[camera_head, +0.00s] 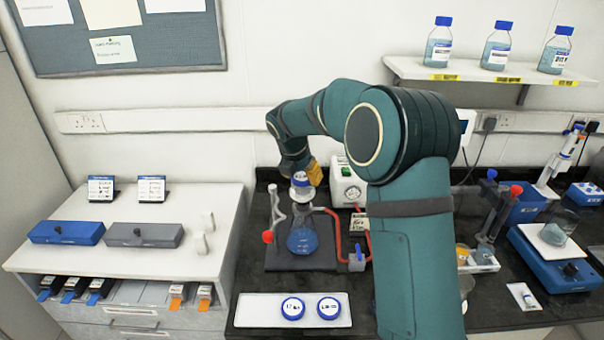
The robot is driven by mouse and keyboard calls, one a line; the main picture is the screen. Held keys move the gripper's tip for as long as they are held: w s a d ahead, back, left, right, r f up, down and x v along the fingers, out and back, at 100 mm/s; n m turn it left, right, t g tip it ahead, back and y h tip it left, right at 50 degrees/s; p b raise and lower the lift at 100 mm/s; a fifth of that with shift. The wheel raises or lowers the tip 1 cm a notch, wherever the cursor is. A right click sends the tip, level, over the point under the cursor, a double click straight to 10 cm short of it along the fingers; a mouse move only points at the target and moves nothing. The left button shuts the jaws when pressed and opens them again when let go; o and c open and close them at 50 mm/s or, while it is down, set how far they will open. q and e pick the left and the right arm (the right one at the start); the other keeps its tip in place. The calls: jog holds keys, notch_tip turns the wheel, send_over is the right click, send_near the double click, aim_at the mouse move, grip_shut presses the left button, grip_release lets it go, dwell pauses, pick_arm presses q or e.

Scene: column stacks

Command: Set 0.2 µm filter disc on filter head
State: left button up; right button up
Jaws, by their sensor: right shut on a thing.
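Any size mark on the held disc is too small to read. The filter head stands on a glass flask (303,239) holding blue liquid. My left gripper is not in view.
A white tray (253,311) in front holds two blue-rimmed discs (293,308). A clamp with a red knob (267,236) stands left of the flask. Red tubing (337,228) runs right toward a white pump box (346,184). My right arm hides the middle bench.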

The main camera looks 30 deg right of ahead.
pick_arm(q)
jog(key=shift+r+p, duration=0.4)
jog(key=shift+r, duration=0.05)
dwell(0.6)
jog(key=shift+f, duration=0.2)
pick_arm(e)
jog(key=shift+f, duration=0.6)
pick_arm(q)
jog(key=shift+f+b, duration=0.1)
jog(key=shift+b, duration=0.25)
pick_arm(e)
jog(key=shift+s+f, duration=0.1)
jog(key=shift+f, duration=0.2)
